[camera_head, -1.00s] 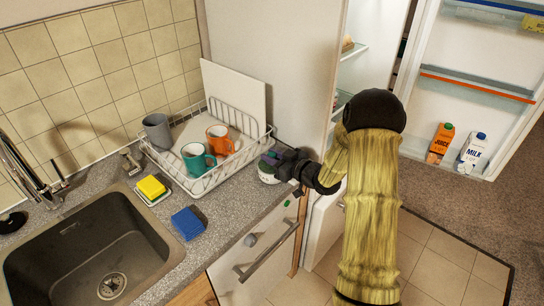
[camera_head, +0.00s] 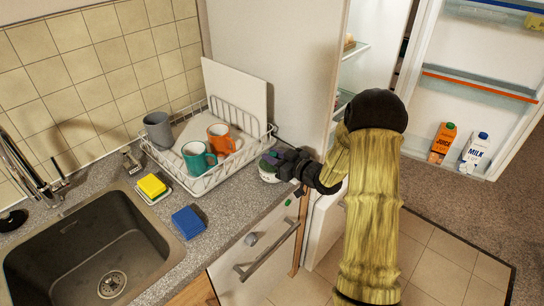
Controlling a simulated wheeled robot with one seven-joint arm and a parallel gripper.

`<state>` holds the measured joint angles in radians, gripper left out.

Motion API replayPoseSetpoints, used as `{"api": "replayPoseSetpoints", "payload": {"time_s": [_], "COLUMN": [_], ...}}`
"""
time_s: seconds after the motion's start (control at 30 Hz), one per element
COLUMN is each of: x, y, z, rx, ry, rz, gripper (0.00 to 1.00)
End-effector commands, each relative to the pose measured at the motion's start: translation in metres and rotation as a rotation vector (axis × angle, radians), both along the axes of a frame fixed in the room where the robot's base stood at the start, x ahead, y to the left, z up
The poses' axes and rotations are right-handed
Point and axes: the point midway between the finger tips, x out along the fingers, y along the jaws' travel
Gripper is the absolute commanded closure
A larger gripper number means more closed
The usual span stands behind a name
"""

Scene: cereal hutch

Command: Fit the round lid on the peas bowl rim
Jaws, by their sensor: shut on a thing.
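The peas bowl (camera_head: 267,177) is a small white bowl on the counter, right of the dish rack and close to the counter's right end. My gripper (camera_head: 275,162) is directly over it, reaching in from the right. A small purplish round piece, which looks like the lid (camera_head: 270,155), shows at the fingertips, with a bit of green beside it. The gripper is shut on it. The dark fingers hide much of the lid and bowl rim, so I cannot tell whether the lid touches the rim or is level.
A white wire dish rack (camera_head: 200,185) holds a grey cup (camera_head: 157,130), teal mug (camera_head: 197,160), orange mug (camera_head: 220,140) and white board (camera_head: 235,100). A blue sponge (camera_head: 188,222) and the sink (camera_head: 90,255) lie to the left. The fridge door (camera_head: 470,110) stands open at right.

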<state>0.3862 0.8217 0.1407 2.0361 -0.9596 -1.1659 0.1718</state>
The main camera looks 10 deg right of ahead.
Motion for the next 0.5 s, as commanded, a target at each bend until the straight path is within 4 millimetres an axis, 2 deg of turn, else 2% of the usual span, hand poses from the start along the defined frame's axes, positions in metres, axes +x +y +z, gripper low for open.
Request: {"api": "replayPoseSetpoints", "payload": {"time_s": [0.07,0.1,0.2,0.23,0.5], "x": [0.0001,0.0001,0.0001,0.0,-0.0003], "y": [0.0005,0.001,0.0026,0.0031,0.0041], "z": [0.0003,0.0003,0.0003,0.0002,0.0], "rx": [0.0,0.0,0.0,0.0,0.0], "ry": [0.0,0.0,0.0,0.0,0.0], "rz": [0.001,0.002,0.004,0.005,0.006], "gripper": [0.98,0.75,0.55,0.51,0.51]}}
